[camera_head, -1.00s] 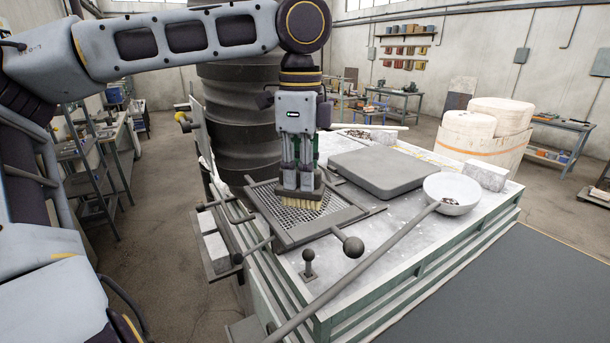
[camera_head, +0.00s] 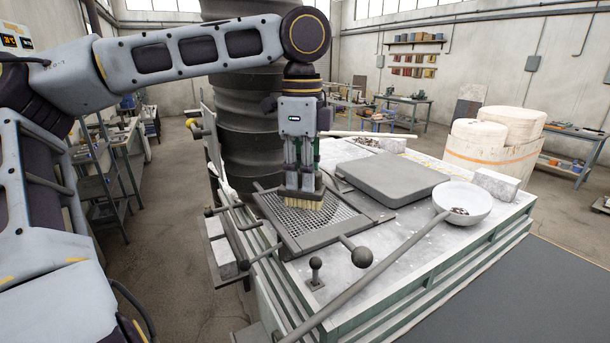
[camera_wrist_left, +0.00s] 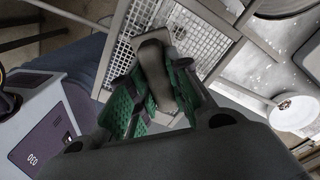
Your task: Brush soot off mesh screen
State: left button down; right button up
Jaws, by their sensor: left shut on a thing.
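My left gripper (camera_head: 301,180) points straight down and is shut on a brush (camera_head: 303,201) with pale bristles and a dark block. The brush stands upright over the mesh screen (camera_head: 322,224), a grey-framed grid lying on the pale worktop. The bristle tips look in contact with the mesh near its far part, though exact contact is hard to tell. In the left wrist view the green finger pads (camera_wrist_left: 150,95) hold the brush handle (camera_wrist_left: 155,70) above the white-backed mesh (camera_wrist_left: 190,35). My right gripper is not in view. Soot on the mesh is too fine to make out.
A grey slab (camera_head: 386,178) lies right of the screen. A white ladle bowl (camera_head: 463,197) sits farther right, its long handle (camera_head: 385,272) crossing the front. A short knob (camera_head: 316,270) stands near the front edge. A dark ribbed column (camera_head: 250,110) rises behind.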

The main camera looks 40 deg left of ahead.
pick_arm(q)
jog(key=shift+w+a+f, duration=0.1)
jog(key=shift+w+a, duration=0.15)
jog(key=shift+a, duration=0.35)
jog(key=shift+w+a, duration=0.2)
jog(key=shift+a, duration=0.35)
jog(key=shift+w+a, duration=0.15)
jog(key=shift+a, duration=0.2)
jog(key=shift+w+a+r, duration=0.15)
jog(key=shift+a+r, duration=0.3)
jog(key=shift+r, duration=0.2)
jog(key=shift+s+a+f, duration=0.1)
jog(key=shift+s+a, duration=0.3)
jog(key=shift+s, duration=0.25)
jog(key=shift+s+d+f, duration=0.25)
jog(key=shift+s+f, duration=0.1)
jog(key=shift+d, duration=0.5)
jog(key=shift+s+d+r, duration=0.1)
